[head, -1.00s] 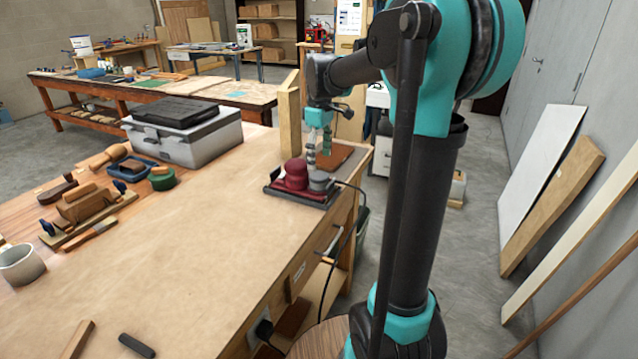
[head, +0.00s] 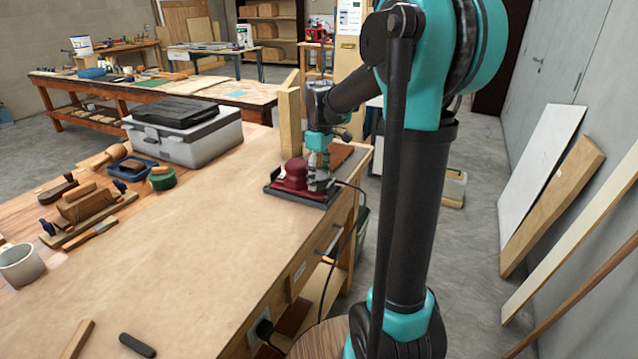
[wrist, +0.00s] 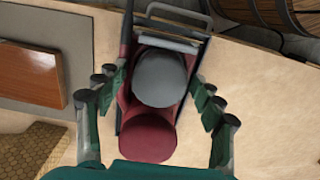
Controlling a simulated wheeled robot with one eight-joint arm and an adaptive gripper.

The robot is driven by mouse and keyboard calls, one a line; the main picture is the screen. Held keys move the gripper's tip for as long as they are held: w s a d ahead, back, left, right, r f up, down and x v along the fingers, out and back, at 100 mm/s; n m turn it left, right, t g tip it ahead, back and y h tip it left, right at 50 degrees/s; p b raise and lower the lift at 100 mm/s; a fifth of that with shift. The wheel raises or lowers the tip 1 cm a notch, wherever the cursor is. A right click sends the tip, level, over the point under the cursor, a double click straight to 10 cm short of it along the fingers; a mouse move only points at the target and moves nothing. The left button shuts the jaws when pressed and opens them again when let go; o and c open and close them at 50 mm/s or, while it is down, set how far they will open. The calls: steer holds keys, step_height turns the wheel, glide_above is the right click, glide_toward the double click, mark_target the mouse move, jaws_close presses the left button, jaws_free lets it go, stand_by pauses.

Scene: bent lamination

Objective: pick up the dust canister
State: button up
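The dust canister (wrist: 160,77) is a grey round cap-like part on the dark red sander (wrist: 148,138), seen from above in the wrist view. In the head view the sander (head: 292,176) sits at the bench's right end, and my gripper largely hides the canister. My gripper (wrist: 157,88) is open, pointing down, with one finger on each side of the canister. Gaps show between both fingers and the canister. In the head view my gripper (head: 320,180) is low over the sander's right part.
A brown block (wrist: 42,75) on a grey pad lies left of the sander in the wrist view. A wooden post (head: 290,130) stands behind the sander. A grey case (head: 188,140) sits further left. A black cord (head: 350,215) hangs off the bench edge. The bench middle (head: 170,260) is clear.

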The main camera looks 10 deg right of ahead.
steer(key=c, duration=1.1)
